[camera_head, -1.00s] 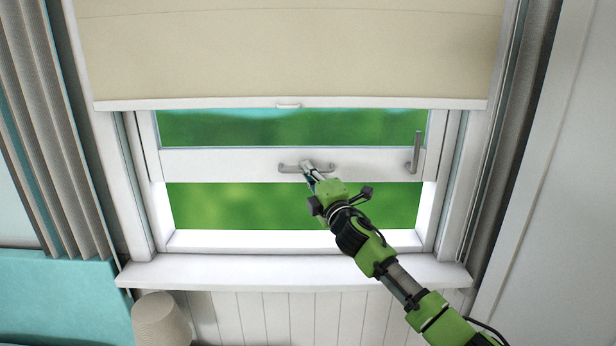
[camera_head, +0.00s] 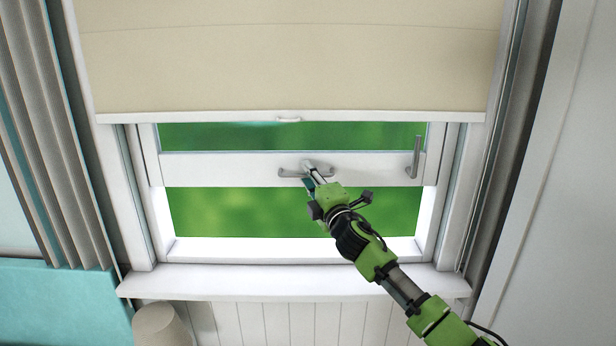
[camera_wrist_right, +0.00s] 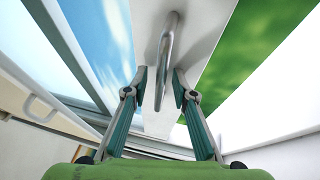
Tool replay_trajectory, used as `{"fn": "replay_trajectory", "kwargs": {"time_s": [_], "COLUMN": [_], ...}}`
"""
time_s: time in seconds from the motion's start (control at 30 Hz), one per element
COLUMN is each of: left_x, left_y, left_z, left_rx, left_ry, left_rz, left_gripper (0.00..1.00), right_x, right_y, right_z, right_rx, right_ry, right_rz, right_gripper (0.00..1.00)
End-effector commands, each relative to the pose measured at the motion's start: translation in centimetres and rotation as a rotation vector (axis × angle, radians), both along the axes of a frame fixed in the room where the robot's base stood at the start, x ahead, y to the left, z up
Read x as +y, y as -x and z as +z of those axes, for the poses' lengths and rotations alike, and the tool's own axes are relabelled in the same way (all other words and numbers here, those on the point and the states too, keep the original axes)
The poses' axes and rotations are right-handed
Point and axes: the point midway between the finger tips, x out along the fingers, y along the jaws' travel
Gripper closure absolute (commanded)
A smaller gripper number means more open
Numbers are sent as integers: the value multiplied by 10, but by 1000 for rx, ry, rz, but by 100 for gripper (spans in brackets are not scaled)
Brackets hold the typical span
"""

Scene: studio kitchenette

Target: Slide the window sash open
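The white window sash rail (camera_head: 230,169) spans the window, with glass above it and a green opening below. A grey horizontal bar handle (camera_head: 291,173) sits mid-rail; it also shows in the right wrist view (camera_wrist_right: 165,50). My right gripper (camera_head: 309,174) reaches up from the lower right to this handle. In the right wrist view, the gripper's two fingers (camera_wrist_right: 161,75) straddle the bar, with a gap on the left and the right finger close to it. Whether that finger touches is unclear. My left gripper is not in view.
A beige blind (camera_head: 290,65) hangs over the upper window. A second, upright grey handle (camera_head: 414,157) is at the rail's right. A white sill (camera_head: 290,283) lies below, with a grey curtain (camera_head: 50,150) to the left and a beige rounded object (camera_head: 158,325) lower left.

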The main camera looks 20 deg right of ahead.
Motion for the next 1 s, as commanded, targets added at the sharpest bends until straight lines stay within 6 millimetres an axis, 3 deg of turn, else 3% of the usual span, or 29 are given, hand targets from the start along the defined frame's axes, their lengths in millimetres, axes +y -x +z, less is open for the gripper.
{"fn": "replay_trajectory", "kwargs": {"time_s": [0.23,0.7,1.0], "left_x": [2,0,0], "left_y": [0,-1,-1], "left_z": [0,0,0], "left_rx": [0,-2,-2], "left_ry": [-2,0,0], "left_rz": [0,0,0], "left_gripper": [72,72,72], "right_x": [-2,-11,-14], "right_y": [13,95,117], "right_z": [-4,-19,-21], "right_rx": [1,2,0], "right_ry": [0,2,0], "right_rz": [0,2,0], "right_gripper": [75,75,75]}}
